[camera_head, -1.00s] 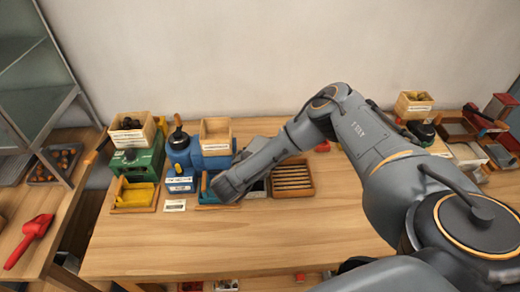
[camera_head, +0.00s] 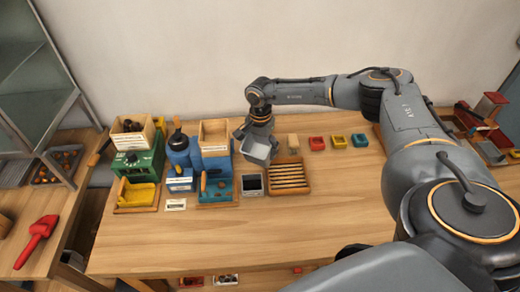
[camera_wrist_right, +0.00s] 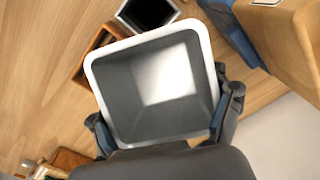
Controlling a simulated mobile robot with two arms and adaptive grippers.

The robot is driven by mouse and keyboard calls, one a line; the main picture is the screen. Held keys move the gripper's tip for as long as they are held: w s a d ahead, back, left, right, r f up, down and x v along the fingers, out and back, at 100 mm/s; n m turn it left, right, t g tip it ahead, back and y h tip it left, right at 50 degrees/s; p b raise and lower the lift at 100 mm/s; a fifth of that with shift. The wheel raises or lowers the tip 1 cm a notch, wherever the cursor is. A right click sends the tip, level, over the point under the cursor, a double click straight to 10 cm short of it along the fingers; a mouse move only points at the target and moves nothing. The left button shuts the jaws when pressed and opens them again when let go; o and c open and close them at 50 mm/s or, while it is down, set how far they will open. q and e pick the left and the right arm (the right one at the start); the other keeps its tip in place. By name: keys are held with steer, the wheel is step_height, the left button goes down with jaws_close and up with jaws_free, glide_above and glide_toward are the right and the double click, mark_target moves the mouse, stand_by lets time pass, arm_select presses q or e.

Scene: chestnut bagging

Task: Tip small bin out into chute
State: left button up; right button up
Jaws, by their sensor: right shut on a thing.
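My right gripper (camera_head: 259,136) is shut on the small bin (camera_head: 257,153), a grey square bin with a pale rim, and holds it to the right of the blue machine. In the right wrist view the bin's rim (camera_wrist_right: 95,90) faces the camera and its visible inside looks empty. The gripper's fingers (camera_wrist_right: 165,116) show on either side of it. A wooden open-topped box (camera_head: 214,131) stands on the blue machine (camera_head: 216,162); another wooden box (camera_head: 145,133), with dark contents, stands on the green machine (camera_head: 147,160). I cannot tell which part is the chute.
A slotted wooden tray (camera_head: 288,178) and a dark open square container (camera_head: 252,185) lie below the bin. The table's front middle is clear. A red scoop (camera_head: 38,240) lies on the left table.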

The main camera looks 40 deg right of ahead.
steer(key=y+b, duration=0.1)
steer(key=g+y+b, duration=0.1)
steer(key=b, duration=0.1)
steer(key=shift+s+a+r+y, duration=0.2)
steer(key=shift+a+r+y, duration=0.1)
steer(key=shift+a+r, duration=0.05)
steer(key=shift+a+r+g+y+b, duration=0.1)
steer(key=shift+r+g+y+b, duration=0.25)
steer(key=shift+g+b, duration=0.2)
steer(key=shift+s+a+r, duration=0.1)
steer(key=shift+s+r, duration=0.05)
steer(key=shift+r, duration=0.15)
steer(key=s+a+r+p, duration=0.3)
steer(key=s+r+p, duration=0.2)
steer(key=r+p, duration=0.1)
steer(key=shift+a+r+p, duration=0.15)
steer(key=shift+r+p, duration=0.25)
steer(key=shift+p, duration=0.25)
steer(key=shift+f, duration=0.1)
